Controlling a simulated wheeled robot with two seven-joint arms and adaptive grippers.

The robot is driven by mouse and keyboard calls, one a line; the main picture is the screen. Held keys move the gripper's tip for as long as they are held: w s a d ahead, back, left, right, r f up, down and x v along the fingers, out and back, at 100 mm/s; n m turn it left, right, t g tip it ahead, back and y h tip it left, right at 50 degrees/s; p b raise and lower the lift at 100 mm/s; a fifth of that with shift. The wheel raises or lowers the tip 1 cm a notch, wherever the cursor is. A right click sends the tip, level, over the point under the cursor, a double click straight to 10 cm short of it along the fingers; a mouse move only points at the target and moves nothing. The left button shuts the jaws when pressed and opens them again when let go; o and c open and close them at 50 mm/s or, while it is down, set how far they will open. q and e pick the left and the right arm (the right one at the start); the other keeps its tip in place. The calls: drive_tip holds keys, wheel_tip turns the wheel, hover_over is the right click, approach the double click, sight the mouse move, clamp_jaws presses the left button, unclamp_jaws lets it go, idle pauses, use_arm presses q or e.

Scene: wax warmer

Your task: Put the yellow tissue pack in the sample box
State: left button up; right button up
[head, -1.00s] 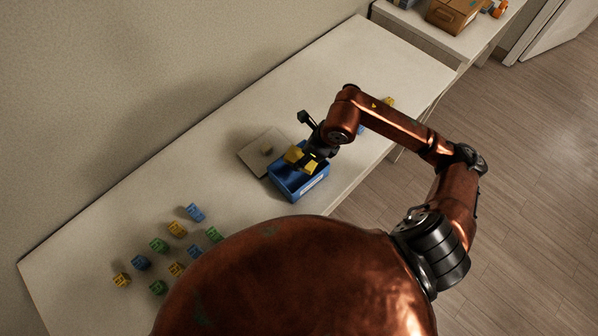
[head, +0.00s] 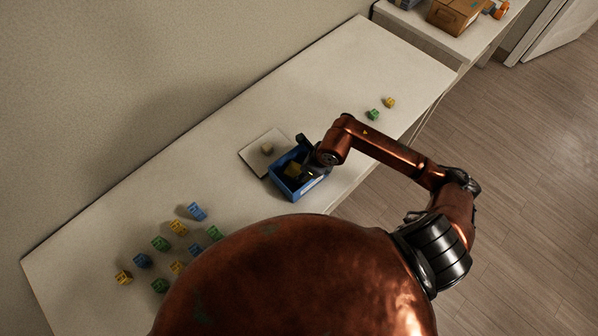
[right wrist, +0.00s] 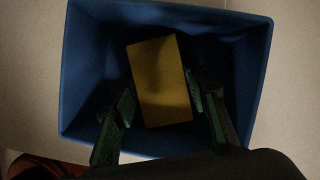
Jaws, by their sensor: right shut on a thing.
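The yellow tissue pack (right wrist: 160,80) is inside the blue sample box (right wrist: 90,70), between the fingers of my right gripper (right wrist: 158,104). In the head view the pack (head: 292,170) shows as a small yellow patch within the box (head: 304,187). My right gripper (head: 303,158) reaches down into the box and is shut on the pack. I cannot tell whether the pack touches the box floor. My left gripper is not in view.
Several coloured cubes (head: 160,243) are scattered at the lower left. Two cubes (head: 373,115) lie at the upper right. The table's far end is clear.

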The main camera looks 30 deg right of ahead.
drive_tip(key=shift+f, duration=0.1)
drive_tip(key=o, duration=1)
drive_tip(key=shift+o, duration=0.2)
drive_tip(key=shift+r, duration=0.45)
drive_tip(key=b+v, duration=0.1)
drive_tip(key=v, duration=1)
drive_tip(key=shift+s, duration=0.15)
drive_tip(key=shift+r, duration=0.15)
